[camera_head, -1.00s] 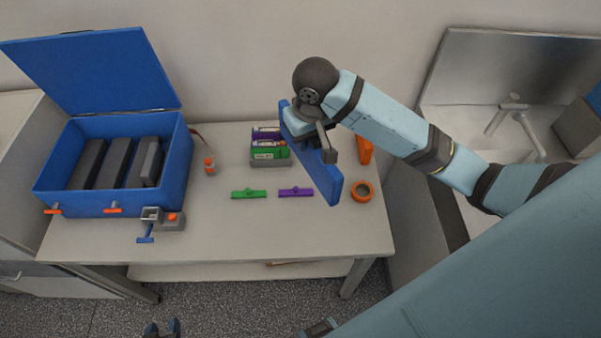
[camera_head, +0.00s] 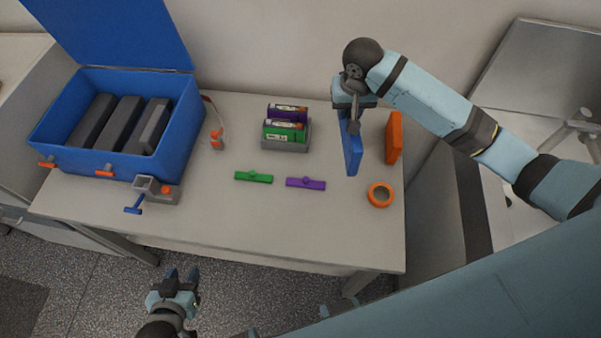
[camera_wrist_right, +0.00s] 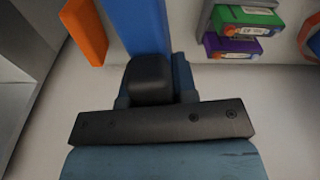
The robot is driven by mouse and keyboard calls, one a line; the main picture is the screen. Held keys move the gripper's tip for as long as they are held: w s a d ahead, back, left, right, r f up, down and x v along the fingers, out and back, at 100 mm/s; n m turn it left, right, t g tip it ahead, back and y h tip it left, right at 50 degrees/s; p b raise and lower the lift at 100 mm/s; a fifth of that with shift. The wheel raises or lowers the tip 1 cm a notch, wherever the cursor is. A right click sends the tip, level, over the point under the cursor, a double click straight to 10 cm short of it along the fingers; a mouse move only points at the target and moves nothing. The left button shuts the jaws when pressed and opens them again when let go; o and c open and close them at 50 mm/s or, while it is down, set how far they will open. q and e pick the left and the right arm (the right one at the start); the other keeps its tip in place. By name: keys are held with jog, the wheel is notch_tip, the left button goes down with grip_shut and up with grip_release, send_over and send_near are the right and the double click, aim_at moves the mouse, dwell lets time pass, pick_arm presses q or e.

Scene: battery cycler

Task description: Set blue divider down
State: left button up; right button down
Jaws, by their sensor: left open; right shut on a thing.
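The blue divider (camera_head: 351,150) is a flat blue panel, held upright over the right part of the table, left of the orange block. My right gripper (camera_head: 353,112) is shut on its top end. In the right wrist view the blue divider (camera_wrist_right: 140,25) extends away from the right gripper (camera_wrist_right: 150,85). I cannot tell whether its lower edge touches the table. My left gripper (camera_head: 181,275) is open and empty, low in front of the table's front edge.
An orange upright panel (camera_head: 394,138) stands close right of the divider. An orange ring (camera_head: 380,195) lies in front. A grey holder (camera_head: 287,146) with green and purple packs stands left. Green (camera_head: 254,177) and purple (camera_head: 306,183) bars lie on the table (camera_head: 250,220). An open blue case (camera_head: 110,165) is far left.

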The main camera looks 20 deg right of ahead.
jog(key=w+r, duration=0.1)
jog(key=r, duration=0.1)
jog(key=w+d+r+m, duration=0.1)
jog(key=w+r, duration=0.1)
jog(key=w+d+r+m, duration=0.1)
jog(key=r, duration=0.1)
jog(key=shift+w+d+r+b, duration=0.1)
jog(key=shift+w+d+b, duration=0.1)
jog(key=shift+w+b, duration=0.15)
notch_tip(320, 180, down, 20)
jog(key=shift+r+p, duration=0.25)
jog(key=shift+p, duration=0.2)
jog(key=shift+f, duration=0.1)
jog(key=c, duration=0.9)
grip_release()
